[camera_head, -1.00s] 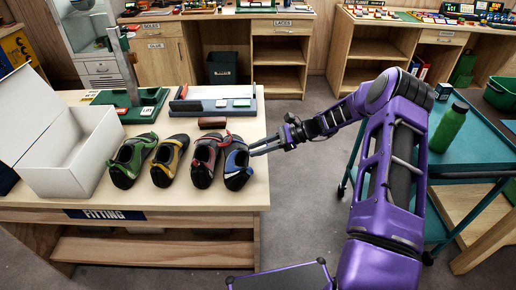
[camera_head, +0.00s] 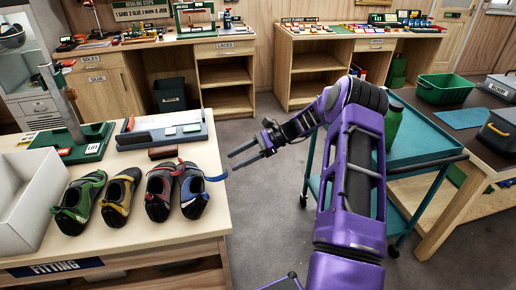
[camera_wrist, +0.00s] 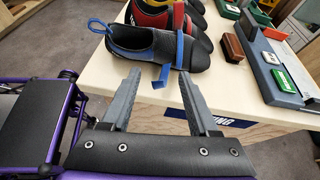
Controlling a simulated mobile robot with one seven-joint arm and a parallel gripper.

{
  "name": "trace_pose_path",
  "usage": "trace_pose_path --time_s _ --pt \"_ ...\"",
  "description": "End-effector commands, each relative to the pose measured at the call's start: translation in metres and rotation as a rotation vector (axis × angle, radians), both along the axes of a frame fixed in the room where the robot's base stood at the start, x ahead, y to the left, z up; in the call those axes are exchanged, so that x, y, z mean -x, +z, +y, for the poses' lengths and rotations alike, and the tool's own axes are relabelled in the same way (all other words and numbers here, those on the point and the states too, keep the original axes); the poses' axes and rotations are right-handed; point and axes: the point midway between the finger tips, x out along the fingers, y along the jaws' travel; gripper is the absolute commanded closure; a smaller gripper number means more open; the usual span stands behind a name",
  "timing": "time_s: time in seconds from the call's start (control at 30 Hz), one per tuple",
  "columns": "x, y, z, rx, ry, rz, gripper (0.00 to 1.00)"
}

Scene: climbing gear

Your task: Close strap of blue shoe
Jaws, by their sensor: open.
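The blue shoe (camera_head: 194,196) is dark grey with blue trim and stands at the right end of a row of shoes on the fitting table. Its blue strap (camera_head: 216,177) sticks out to the right, past the table edge, with the end loose. In the wrist view the blue shoe (camera_wrist: 148,50) lies ahead, and the strap's loose end (camera_wrist: 161,76) hangs down toward me, between the fingertips in the picture. My gripper (camera_head: 231,161) is open and empty, just off the table's right edge, a little beyond the strap's end. Its two fingers also show in the wrist view (camera_wrist: 160,80).
Red (camera_head: 158,196), yellow (camera_head: 119,197) and green (camera_head: 77,204) shoes stand left of the blue one. A white box (camera_head: 35,205) is at far left. A teal cart (camera_head: 415,140) stands right of my arm.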

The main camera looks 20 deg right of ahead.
Motion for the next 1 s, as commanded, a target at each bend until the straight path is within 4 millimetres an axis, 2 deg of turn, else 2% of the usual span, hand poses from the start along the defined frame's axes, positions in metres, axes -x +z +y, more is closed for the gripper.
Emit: trace_pose_path --time_s 0.03,0.2,0.4,0.6,1.0 --pt "0.001 0.005 -0.013 0.003 -0.003 -0.002 0.39" --pt "0.006 0.019 -0.046 0.002 -0.003 -0.002 0.39" --pt "0.009 0.03 -0.068 0.002 -0.002 -0.002 0.39" --pt "0.011 0.032 -0.074 0.001 0.0 0.0 0.39" --pt "0.01 0.032 -0.073 0.002 0.0 -0.001 0.39"
